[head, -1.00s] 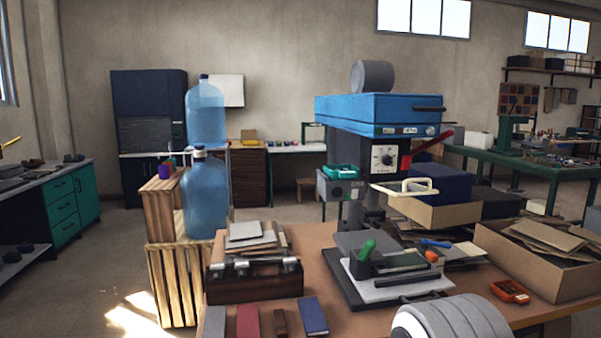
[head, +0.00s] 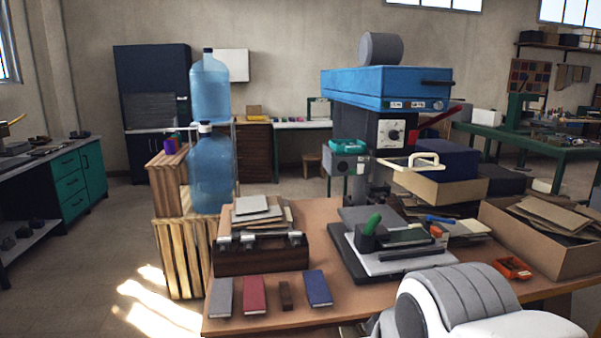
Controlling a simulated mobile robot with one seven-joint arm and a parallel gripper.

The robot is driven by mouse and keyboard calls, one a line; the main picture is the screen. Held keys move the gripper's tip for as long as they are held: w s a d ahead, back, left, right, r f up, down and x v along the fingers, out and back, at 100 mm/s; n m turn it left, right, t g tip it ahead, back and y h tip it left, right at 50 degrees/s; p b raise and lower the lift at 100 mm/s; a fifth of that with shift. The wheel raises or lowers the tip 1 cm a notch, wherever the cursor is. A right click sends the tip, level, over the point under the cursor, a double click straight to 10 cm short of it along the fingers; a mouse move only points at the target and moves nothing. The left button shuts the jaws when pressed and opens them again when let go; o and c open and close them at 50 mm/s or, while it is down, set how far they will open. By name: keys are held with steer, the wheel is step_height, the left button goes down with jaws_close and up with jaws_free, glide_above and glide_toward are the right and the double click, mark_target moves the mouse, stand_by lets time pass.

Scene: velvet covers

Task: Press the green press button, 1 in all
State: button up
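A blue-topped press (head: 385,88) stands at the back of the workbench, with a dark front carrying a white dial (head: 391,134). A small strip of labels or buttons (head: 420,105) runs along its blue front edge, with a greenish mark at its left end. The marks are too small to tell which is the green press button. A grey box (head: 345,165) with a round knob sits left of the press, with a teal object (head: 348,146) on top. My gripper is not in view; a white and grey link of my arm shows at the bottom right.
The workbench (head: 345,302) holds a stamping plate with a green-handled tool (head: 373,223), a dark wooden box (head: 262,258), several small books, a red-orange tray (head: 512,268) and a carton (head: 555,262). Water bottles (head: 211,172) stand on crates at left. Floor left of the crates is clear.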

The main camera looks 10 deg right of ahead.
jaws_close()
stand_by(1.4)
